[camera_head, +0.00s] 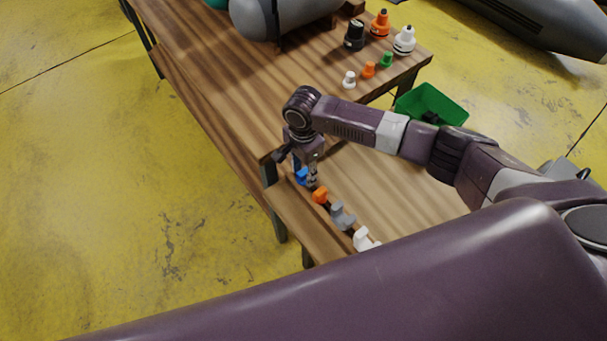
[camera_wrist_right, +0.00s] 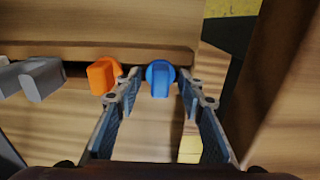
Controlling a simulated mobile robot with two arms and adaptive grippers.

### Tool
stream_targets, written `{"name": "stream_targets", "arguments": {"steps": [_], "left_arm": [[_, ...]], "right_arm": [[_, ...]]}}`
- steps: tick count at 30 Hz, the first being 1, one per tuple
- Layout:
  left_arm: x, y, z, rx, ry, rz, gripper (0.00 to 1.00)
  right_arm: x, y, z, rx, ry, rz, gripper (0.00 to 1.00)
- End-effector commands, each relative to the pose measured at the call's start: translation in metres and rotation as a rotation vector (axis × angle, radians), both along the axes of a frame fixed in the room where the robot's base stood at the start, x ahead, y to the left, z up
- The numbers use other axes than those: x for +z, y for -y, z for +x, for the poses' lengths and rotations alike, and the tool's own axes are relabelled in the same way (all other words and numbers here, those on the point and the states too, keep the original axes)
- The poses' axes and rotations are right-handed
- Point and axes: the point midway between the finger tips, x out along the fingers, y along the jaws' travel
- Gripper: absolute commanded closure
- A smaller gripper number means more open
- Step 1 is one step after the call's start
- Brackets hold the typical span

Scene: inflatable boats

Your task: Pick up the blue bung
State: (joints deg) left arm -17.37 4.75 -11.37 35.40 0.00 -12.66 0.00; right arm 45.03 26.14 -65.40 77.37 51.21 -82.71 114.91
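The blue bung (camera_head: 301,175) sits at the left end of a row of bungs along the lower wooden shelf's edge in the head view. In the right wrist view the blue bung (camera_wrist_right: 160,78) shows a round flange and a raised grip. My right gripper (camera_head: 308,181) is at the blue bung and partly hides it in the head view. In the right wrist view the right gripper (camera_wrist_right: 158,93) is open, with a finger on either side of the blue bung and gaps between. My left gripper is not in view.
An orange bung (camera_wrist_right: 102,75) is close beside the left finger, with grey bungs (camera_wrist_right: 42,78) further left. A white bung (camera_head: 363,239) ends the row. The upper table (camera_head: 200,45) holds more coloured bungs. A green crate (camera_head: 445,103) stands behind my right arm.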

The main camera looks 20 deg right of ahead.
Motion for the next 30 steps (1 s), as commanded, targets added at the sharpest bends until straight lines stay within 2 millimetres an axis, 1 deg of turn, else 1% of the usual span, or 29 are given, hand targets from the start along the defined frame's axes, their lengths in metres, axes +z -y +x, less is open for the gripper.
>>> {"name": "stream_targets", "arguments": {"steps": [3,8,15,18,26,30], "left_arm": [[0.0004,0.0009,0.0052,0.000,0.008,-0.002,0.43],[0.0006,0.0022,0.0078,0.000,0.012,-0.004,0.43],[0.0004,0.0049,0.0074,-0.001,0.011,-0.006,0.43],[0.0004,0.0050,0.0070,-0.001,0.011,-0.006,0.43],[0.0002,0.0049,0.0054,-0.001,0.008,-0.006,0.43],[0.0004,0.0048,0.0049,-0.001,0.007,-0.006,0.43]], "right_arm": [[-0.0039,-0.0002,0.0000,0.001,0.001,0.000,0.64],[-0.0037,-0.0001,0.0000,0.001,0.001,0.000,0.64],[-0.0035,0.0002,0.0001,0.000,0.001,0.000,0.90],[-0.0034,0.0002,0.0001,0.000,0.001,0.000,1.00],[-0.0031,0.0002,0.0002,0.000,0.001,0.000,1.00],[0.0008,0.0002,0.0005,-0.001,0.001,0.000,1.00]]}}
